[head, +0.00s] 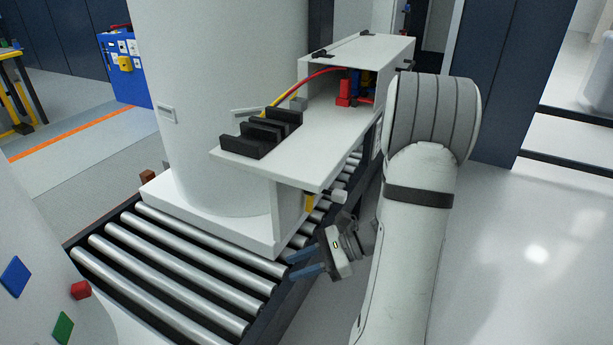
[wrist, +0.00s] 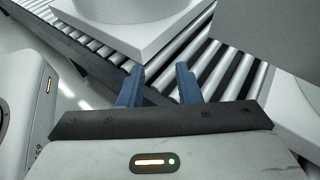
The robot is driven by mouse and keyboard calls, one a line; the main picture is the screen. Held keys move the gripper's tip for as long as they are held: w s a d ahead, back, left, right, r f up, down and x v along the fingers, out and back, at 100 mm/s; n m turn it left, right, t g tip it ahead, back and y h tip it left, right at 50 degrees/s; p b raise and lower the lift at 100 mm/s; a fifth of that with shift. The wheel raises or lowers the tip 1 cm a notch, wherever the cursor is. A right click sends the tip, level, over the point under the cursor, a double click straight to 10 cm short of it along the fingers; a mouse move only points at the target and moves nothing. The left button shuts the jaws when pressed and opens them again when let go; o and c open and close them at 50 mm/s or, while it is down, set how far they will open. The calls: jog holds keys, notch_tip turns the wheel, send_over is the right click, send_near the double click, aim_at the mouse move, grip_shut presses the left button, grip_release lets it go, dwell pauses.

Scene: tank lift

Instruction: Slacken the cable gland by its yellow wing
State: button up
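A small yellow piece (head: 309,201), which looks like the wing, shows under the white shelf of the box (head: 345,125) in the head view. A pale stub (head: 338,196) sits beside it. I cannot make out the gland's body clearly. My gripper (head: 290,267) is below and slightly left of the yellow piece, apart from it, over the roller conveyor's edge. Its two blue fingers are spread with nothing between them; the wrist view also shows my gripper (wrist: 160,70) open over the rollers. The yellow wing is not in the wrist view.
A large white tank (head: 225,100) stands on a white base plate (head: 215,225) on the roller conveyor (head: 170,270). The box's shelf carries black blocks (head: 262,132), with red and yellow cables. Floor is clear at right. A blue cabinet (head: 125,68) stands behind.

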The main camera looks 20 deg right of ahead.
aim_at(312, 209)
jog(key=w+d+r+m+t+h+p, duration=0.1)
jog(key=w+d+r+m+t+p, duration=0.15)
jog(key=d+m+t, duration=0.35)
jog(key=w+d+r+m+t+h+p, duration=0.1)
jog(key=d+r+m+t+p, duration=0.1)
jog(key=d+m+t+p, duration=0.45)
jog(key=w+a, duration=0.1)
jog(key=w, duration=0.1)
jog(key=w+a+n+g+b, duration=0.1)
jog(key=w, duration=0.1)
jog(key=w+a+g+b, duration=0.1)
jog(key=w, duration=0.1)
jog(key=shift+a+r+n, duration=0.1)
jog(key=shift+a+n, duration=0.1)
jog(key=shift+n, duration=0.05)
jog(key=shift+c, duration=0.3)
grip_shut()
